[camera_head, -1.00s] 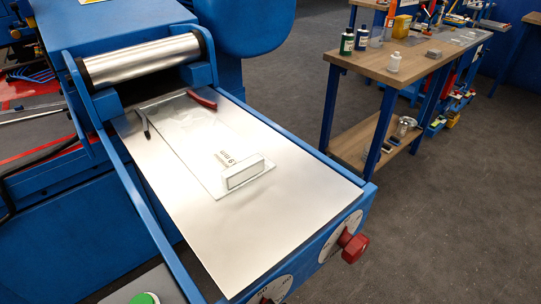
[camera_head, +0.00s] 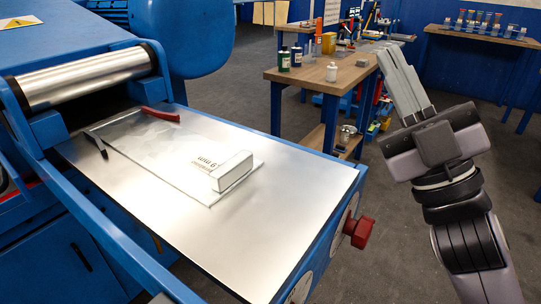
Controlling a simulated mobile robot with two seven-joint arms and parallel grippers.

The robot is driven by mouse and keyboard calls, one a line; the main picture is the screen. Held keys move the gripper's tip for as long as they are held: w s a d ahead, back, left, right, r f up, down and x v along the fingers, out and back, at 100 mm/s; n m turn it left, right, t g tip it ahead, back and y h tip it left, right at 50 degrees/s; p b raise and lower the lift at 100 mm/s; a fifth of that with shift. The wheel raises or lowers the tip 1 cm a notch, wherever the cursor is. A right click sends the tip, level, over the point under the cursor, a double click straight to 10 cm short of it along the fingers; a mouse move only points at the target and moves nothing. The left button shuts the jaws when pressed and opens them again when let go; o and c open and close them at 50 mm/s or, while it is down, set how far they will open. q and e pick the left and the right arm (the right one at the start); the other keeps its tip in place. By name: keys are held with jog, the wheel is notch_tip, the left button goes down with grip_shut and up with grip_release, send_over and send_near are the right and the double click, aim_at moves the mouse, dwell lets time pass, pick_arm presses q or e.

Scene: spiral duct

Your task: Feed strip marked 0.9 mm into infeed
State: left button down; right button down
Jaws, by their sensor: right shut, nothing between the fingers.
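A flat metal strip (camera_head: 155,158) lies on the bare metal infeed table (camera_head: 285,165) in front of the roller (camera_head: 85,77). Printed marking near its front end shows "9 mm"; a white block (camera_head: 232,171) hides part of the text. The block sits on the strip's near end. The strip's far end lies toward the roller opening. My right gripper (camera_head: 390,54) is raised to the right of the table, fingers pointing up, shut and empty, well apart from the strip. My left gripper is not in view.
A red knob (camera_head: 361,231) sticks out at the table's front right. A wooden workbench (camera_head: 325,75) with bottles stands behind.

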jog(key=s+a+r+n+g+y, duration=0.25)
jog(key=s+a+n+g, duration=0.45)
jog(key=n+g, duration=0.8)
jog(key=s+a+r+n+g+y, duration=0.3)
jog(key=s+n+g, duration=0.5)
jog(key=n+g, duration=0.7)
jog(key=t+h, duration=1.2)
jog(key=h, duration=0.1)
send_near(250, 165)
notch_tip(250, 165, down, 4)
jog(key=shift+s+d+r+n, duration=0.1)
jog(key=shift+s+r+n, duration=0.05)
jog(key=shift+n, duration=0.15)
jog(key=w+a, duration=0.2)
jog(key=a, duration=0.1)
jog(key=shift+p, duration=0.4)
jog(key=shift+w+a, duration=0.25)
jog(key=shift+a, duration=0.05)
